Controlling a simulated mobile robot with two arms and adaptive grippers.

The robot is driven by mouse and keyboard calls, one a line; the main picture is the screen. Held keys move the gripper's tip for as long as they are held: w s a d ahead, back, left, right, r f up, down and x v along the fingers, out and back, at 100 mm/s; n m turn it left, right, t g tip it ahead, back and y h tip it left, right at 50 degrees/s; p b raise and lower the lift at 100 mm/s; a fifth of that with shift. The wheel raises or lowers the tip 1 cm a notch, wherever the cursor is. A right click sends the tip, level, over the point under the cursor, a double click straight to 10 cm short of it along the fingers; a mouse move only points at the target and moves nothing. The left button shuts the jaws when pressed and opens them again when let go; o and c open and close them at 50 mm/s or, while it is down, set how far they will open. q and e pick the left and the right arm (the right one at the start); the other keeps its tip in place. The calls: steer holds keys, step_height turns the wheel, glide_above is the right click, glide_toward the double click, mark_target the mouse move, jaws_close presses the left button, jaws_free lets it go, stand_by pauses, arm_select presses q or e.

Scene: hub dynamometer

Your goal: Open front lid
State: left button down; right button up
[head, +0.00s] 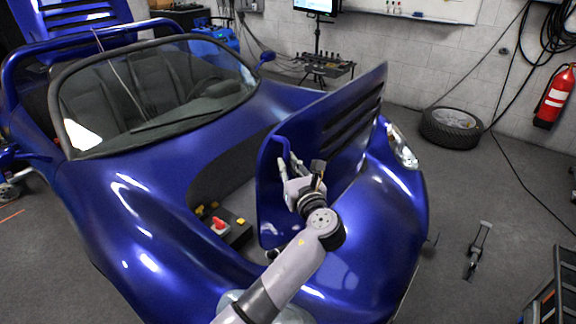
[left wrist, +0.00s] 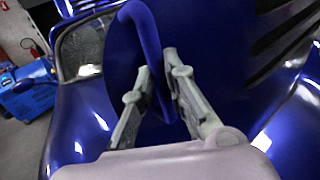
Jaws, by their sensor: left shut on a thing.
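The blue front lid (head: 330,118) of the blue car (head: 140,190) stands raised and steeply tilted in the head view, with dark slots near its right edge. Its inner side fills much of the left wrist view (left wrist: 215,75). My left gripper (head: 288,160) is at the lid's left side, shut on a curved blue bar there. The left wrist view shows the bar (left wrist: 147,28) running between the two fingers (left wrist: 158,75). The front compartment (head: 236,198) is exposed left of the lid, partly hidden by lid and arm. My right gripper is not in view.
A yellow-marked black box with a red part (head: 220,224) sits in the compartment. A loose tyre (head: 450,127) lies by the back wall and a fire extinguisher (head: 555,95) hangs right. A tool (head: 478,250) is on the floor. Floor between is mostly clear.

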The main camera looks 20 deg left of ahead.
mark_target(270, 157)
arm_select(q)
steer(key=shift+a+r, duration=0.1)
steer(key=shift+a, duration=0.05)
steer(key=shift+n+g+h, duration=0.4)
steer(key=shift+g, duration=0.1)
steer(key=a+p, duration=0.1)
steer(key=p, duration=0.1)
steer(key=w+a+p, duration=0.1)
steer(key=a, duration=0.1)
steer(key=w+a+p, duration=0.1)
steer(key=a+p, duration=0.1)
steer(key=shift+a+r+p, duration=0.15)
steer(key=shift+r+p, duration=0.15)
steer(key=shift+p, duration=0.05)
steer(key=w+a+f+n+g+h+p, duration=0.1)
steer(key=w+a+f+p, duration=0.1)
steer(key=a+p, duration=0.2)
steer(key=a, duration=0.2)
steer(key=shift+w+a, duration=0.2)
steer(key=shift+a, duration=0.15)
